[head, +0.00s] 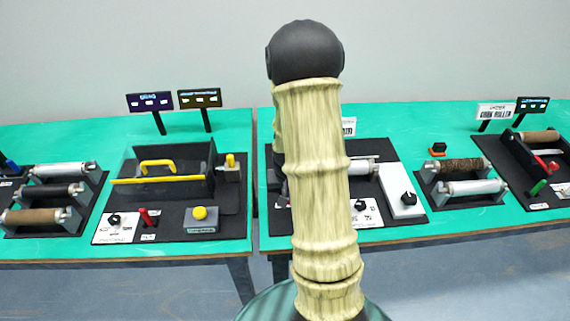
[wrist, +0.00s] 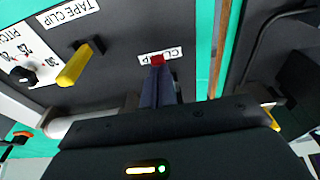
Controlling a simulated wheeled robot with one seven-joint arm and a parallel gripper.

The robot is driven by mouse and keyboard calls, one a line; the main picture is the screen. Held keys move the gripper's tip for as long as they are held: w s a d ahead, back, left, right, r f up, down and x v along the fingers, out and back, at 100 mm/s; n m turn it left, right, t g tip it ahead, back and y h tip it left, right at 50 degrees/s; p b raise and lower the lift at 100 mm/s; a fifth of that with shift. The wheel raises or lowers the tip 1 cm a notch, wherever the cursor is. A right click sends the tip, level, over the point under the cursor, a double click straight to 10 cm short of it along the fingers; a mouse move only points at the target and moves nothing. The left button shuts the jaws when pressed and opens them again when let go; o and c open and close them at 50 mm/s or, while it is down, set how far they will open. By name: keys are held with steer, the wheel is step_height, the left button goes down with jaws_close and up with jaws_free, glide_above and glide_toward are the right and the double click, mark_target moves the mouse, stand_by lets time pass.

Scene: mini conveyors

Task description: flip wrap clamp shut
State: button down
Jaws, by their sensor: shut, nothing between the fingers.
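My gripper (wrist: 159,74) is shut and empty in the wrist view, its narrow dark fingers pointing at a white label (wrist: 174,56) that reads "CL" and "P" with the middle covered. A small red piece (wrist: 158,60) shows right at the fingertips, over that label; it looks like the clamp's handle, mostly hidden behind the fingers. I cannot tell whether the fingers touch it. The clamp's angle cannot be told. In the head view my own arm covers the gripper and this part of the middle station.
In the wrist view, a yellow lever (wrist: 76,66) stands near the "TAPE CLIP" label (wrist: 68,14), with a black knob (wrist: 22,74) on the pitch dial. A light roller (wrist: 80,124) lies below. In the head view, a station with a yellow handle (head: 157,164) stands left.

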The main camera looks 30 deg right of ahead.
steer(key=shift+w+d+r+p, duration=0.1)
steer(key=shift+w+r+p, duration=0.05)
steer(key=shift+r+p, duration=0.75)
steer(key=shift+w+r+p, duration=0.15)
steer(key=shift+r+p, duration=0.65)
steer(key=shift+p, duration=0.05)
steer(key=shift+s+r, duration=0.1)
steer(key=shift+r, duration=0.2)
steer(key=s+a+r+b, duration=0.1)
steer(key=s+a+r, duration=0.2)
steer(key=s+r, duration=0.2)
steer(key=shift+s+a, duration=0.25)
steer(key=shift+s, duration=0.7)
steer(key=s+a+r+n, duration=0.1)
steer(key=a+r+n, duration=0.4)
steer(key=a, duration=0.6)
steer(key=shift+s+a+r+t+y, duration=0.25)
steer(key=shift+r+t+y, duration=0.15)
steer(key=shift+r, duration=0.1)
